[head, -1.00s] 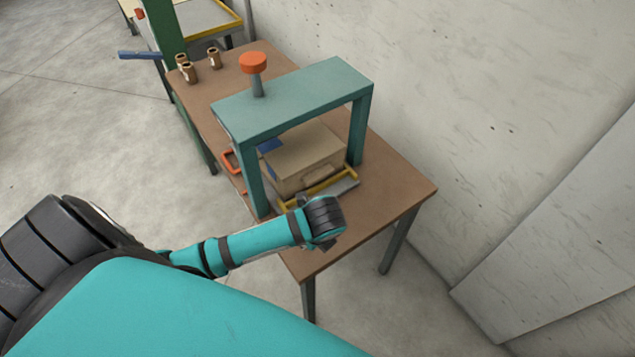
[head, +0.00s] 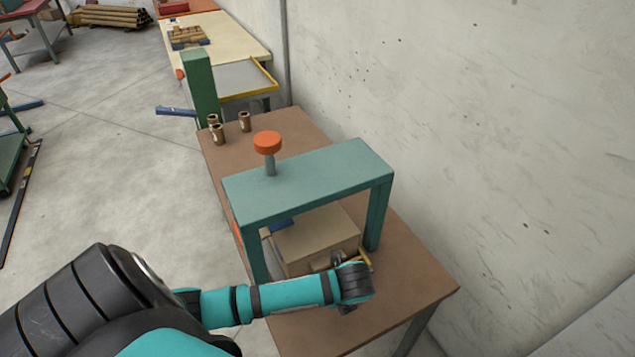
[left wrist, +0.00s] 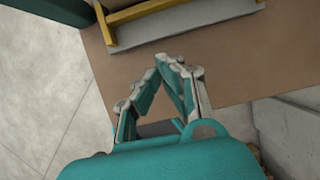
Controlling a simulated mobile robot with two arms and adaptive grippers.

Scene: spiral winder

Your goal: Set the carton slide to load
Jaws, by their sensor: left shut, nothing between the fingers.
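The carton slide is a grey tray with a yellow rail (head: 366,259) under the teal press frame (head: 310,180). A brown carton (head: 312,240) sits on it, between the frame's legs. My left arm hides most of the rail in the head view. In the left wrist view the slide's grey edge (left wrist: 190,28) and yellow rail (left wrist: 145,10) lie beyond my fingers. My left gripper (head: 342,262) is at the front of the slide. It also shows in the left wrist view (left wrist: 168,64), with its fingertips together and empty, apart from the rail. My right gripper is out of view.
The brown table (head: 410,268) has bare surface at its front and right. An orange knob (head: 267,143) tops the frame. Several small brown cylinders (head: 217,133) stand at the back left. A concrete wall (head: 480,120) runs along the right.

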